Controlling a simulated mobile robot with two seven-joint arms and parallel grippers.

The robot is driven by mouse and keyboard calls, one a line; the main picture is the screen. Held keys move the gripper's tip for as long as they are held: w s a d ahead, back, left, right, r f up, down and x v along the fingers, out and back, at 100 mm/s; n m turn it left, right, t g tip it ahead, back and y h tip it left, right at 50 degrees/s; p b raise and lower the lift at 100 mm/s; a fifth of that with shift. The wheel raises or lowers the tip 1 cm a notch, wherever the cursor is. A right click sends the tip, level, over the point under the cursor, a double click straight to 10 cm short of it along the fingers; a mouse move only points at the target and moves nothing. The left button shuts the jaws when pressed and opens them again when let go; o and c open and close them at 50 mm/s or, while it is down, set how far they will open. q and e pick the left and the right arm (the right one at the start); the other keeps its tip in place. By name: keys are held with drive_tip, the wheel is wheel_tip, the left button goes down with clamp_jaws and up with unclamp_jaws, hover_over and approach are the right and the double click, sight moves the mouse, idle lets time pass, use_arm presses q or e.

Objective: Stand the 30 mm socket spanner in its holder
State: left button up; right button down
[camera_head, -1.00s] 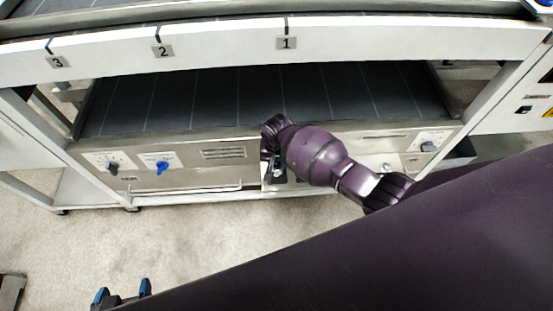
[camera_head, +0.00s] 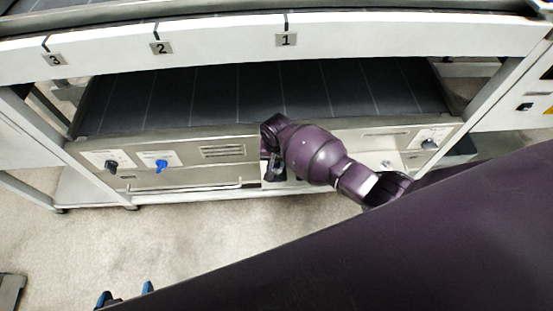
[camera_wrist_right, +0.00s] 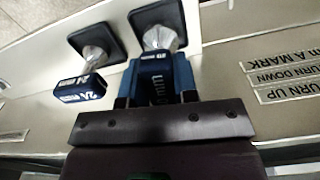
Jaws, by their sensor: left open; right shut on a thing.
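My right gripper (camera_wrist_right: 157,98) is shut on the blue handle of a socket spanner (camera_wrist_right: 153,68). The size on that handle is not clearly readable. Its metal shaft points at a black square holder (camera_wrist_right: 173,13) and overlaps it in the right wrist view; I cannot tell how far in it sits. In the head view my right gripper (camera_head: 272,168) is at the front panel of the machine, and the spanner is mostly hidden by my arm. My left gripper (camera_head: 125,294) is open and empty at the bottom left edge, with only its blue fingertips showing.
A second blue-handled spanner (camera_wrist_right: 78,85), marked 24, stands in another black holder (camera_wrist_right: 96,28) beside the held one. Printed labels (camera_wrist_right: 285,72) are to the right. The front panel has a black knob (camera_head: 111,166), a blue knob (camera_head: 161,166) and a rail (camera_head: 185,188). The floor in front is clear.

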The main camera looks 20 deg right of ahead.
drive_tip(key=shift+f, duration=0.3)
drive_tip(key=shift+f, duration=0.25)
idle(0.4)
drive_tip(key=c, duration=1)
unclamp_jaws()
drive_tip(key=o, duration=0.7)
drive_tip(key=shift+c, duration=0.2)
